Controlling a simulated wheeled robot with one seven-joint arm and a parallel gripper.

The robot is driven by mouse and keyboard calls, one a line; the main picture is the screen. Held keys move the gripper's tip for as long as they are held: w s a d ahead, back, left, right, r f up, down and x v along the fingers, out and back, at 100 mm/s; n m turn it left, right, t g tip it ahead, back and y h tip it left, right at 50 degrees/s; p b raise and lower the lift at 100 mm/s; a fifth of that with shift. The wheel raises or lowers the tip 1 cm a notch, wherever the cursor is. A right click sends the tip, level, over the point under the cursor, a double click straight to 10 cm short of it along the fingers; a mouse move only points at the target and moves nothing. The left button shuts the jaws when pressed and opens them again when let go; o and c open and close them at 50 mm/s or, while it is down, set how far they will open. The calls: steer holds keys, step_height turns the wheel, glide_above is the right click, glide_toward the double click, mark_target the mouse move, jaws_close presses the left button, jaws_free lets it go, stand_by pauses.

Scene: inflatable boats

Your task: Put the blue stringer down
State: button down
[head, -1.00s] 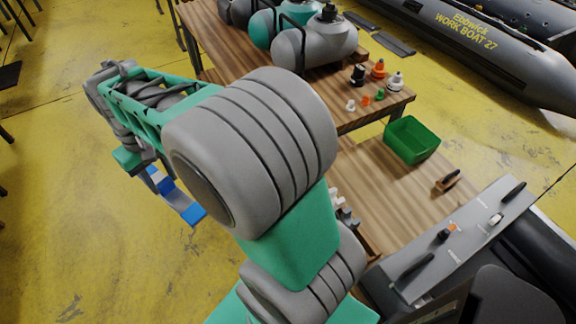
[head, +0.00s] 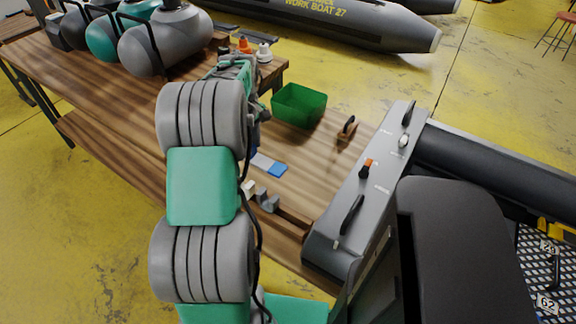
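The blue stringer (head: 277,168) shows as a flat strip with a blue end and a pale grey part, just right of my arm and over the lower wooden bench. Its left part is hidden behind my arm. I cannot tell whether it touches the bench top or is held just above it. My gripper is at the far end of my arm, near the stringer's hidden side. Its fingers are hidden behind my own arm links, so their grip does not show.
A green bin (head: 299,106) and a wooden-handled tool (head: 347,128) are on the lower bench (head: 325,165). Grey blocks (head: 266,200) stand near its front edge. A grey control panel (head: 340,215) is at right.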

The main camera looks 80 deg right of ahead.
steer(key=s+f, duration=0.1)
steer(key=f, duration=0.3)
steer(key=s+d+f, duration=0.1)
steer(key=s+f, duration=0.1)
steer(key=f, duration=0.2)
steer(key=s+d+f+b, duration=0.1)
steer(key=f, duration=0.3)
steer(key=shift+s+d, duration=0.15)
steer(key=shift+d, duration=0.05)
steer(key=shift+f, duration=0.15)
steer(key=c, duration=0.9)
jaws_free()
